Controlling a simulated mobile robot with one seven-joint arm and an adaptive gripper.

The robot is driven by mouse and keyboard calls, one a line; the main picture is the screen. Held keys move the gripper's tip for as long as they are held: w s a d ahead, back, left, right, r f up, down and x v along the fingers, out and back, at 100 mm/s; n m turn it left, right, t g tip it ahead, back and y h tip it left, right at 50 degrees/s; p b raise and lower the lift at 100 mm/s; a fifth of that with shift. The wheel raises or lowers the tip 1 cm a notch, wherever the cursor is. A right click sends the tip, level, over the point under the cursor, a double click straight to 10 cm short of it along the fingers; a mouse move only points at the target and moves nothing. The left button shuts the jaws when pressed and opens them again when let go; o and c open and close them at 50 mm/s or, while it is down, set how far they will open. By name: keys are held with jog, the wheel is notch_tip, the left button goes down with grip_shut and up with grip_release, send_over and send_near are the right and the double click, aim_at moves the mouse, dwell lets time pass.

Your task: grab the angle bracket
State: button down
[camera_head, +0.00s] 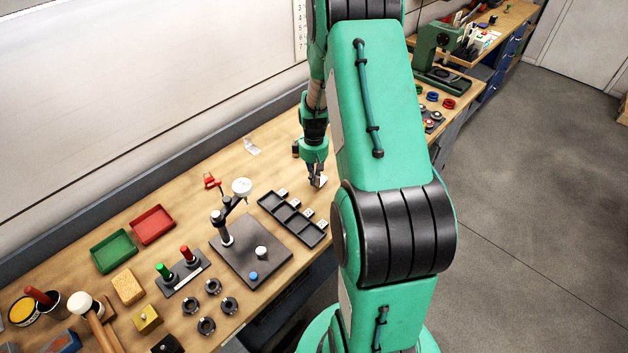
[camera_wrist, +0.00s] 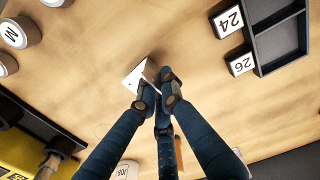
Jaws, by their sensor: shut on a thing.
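One bright flat face of the bracket sticks out to the left of the fingers, and the fingers hide part of the rest. In the head view the bracket (camera_head: 323,181) shows as a small light piece at the fingertips. I cannot tell whether it touches the bench top.
The black compartment tray (camera_head: 291,221) with white number labels lies close by; it also shows in the wrist view (camera_wrist: 262,70). A pale, shiny piece (camera_head: 252,147) lies near the wall. Bare wood surrounds the gripper.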

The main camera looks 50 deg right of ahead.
notch_tip(320, 180, up, 2)
jog(key=shift+r, duration=0.25)
jog(key=s+a, duration=0.3)
jog(key=s, duration=0.1)
jog(key=s+a, duration=0.3)
jog(key=s, duration=0.1)
jog(key=s+a+r, duration=0.1)
jog(key=s+a, duration=0.2)
jog(key=s, duration=0.2)
jog(key=shift+a+p, duration=0.15)
jog(key=shift+p, duration=0.25)
jog(key=shift+r, duration=0.1)
